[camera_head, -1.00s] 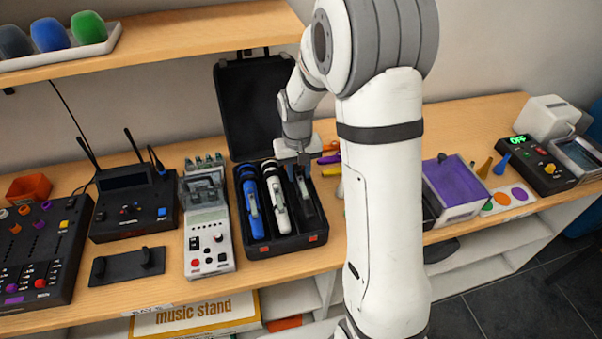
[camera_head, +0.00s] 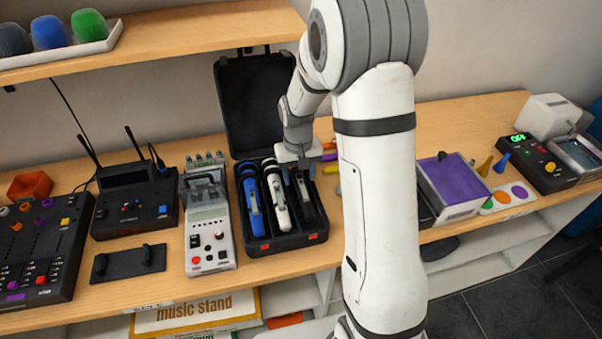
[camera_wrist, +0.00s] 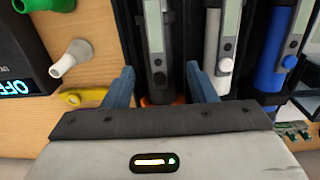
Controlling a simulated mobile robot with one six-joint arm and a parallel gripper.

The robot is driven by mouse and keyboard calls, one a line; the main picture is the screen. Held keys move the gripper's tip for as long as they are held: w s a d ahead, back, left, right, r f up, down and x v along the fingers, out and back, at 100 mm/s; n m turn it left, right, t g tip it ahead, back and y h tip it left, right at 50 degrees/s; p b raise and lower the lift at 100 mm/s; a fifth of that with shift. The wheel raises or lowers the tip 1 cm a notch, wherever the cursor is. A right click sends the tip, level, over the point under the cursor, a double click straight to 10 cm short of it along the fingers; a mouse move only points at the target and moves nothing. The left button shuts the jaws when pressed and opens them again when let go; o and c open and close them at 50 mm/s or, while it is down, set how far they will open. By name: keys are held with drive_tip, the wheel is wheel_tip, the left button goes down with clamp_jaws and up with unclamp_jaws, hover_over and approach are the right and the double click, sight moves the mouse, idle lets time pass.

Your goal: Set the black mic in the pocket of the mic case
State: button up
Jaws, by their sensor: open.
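The black mic (camera_head: 310,208) lies lengthwise in the right-hand pocket of the open mic case (camera_head: 286,243), beside the white mic (camera_head: 279,205). It also shows in the wrist view (camera_wrist: 156,45), with a pale display and an orange ring at its near end. My gripper (camera_head: 300,170) is over the back end of that pocket. In the wrist view its two blue fingers (camera_wrist: 163,82) stand open, one on each side of the black mic's near end, with gaps between. The gripper hides part of the mic's back end.
A blue mic (camera_head: 251,203) fills the case's left pocket. The case lid (camera_head: 250,105) stands upright behind. A grey device (camera_head: 208,238) is close on the left. A yellow object (camera_wrist: 84,97) and a white one (camera_wrist: 70,58) lie beside the case. A shelf (camera_head: 170,40) is above.

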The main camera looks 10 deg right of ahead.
sight(299, 176)
wheel_tip(299, 176, up, 12)
drive_tip(key=b, duration=0.2)
drive_tip(key=s+r+t, duration=0.1)
drive_tip(key=s+r, duration=0.1)
drive_tip(key=s, duration=0.9)
drive_tip(key=s+r+t, duration=0.2)
drive_tip(key=s+r, duration=0.1)
drive_tip(key=s, duration=0.8)
drive_tip(key=shift+s+d+t, duration=0.2)
drive_tip(key=shift+s+t, duration=0.05)
drive_tip(key=shift+t, duration=0.05)
drive_tip(key=shift+r, duration=0.1)
drive_tip(key=shift+w+f+b, duration=0.1)
drive_tip(key=shift+f+b, duration=0.2)
drive_tip(key=shift+f, duration=0.3)
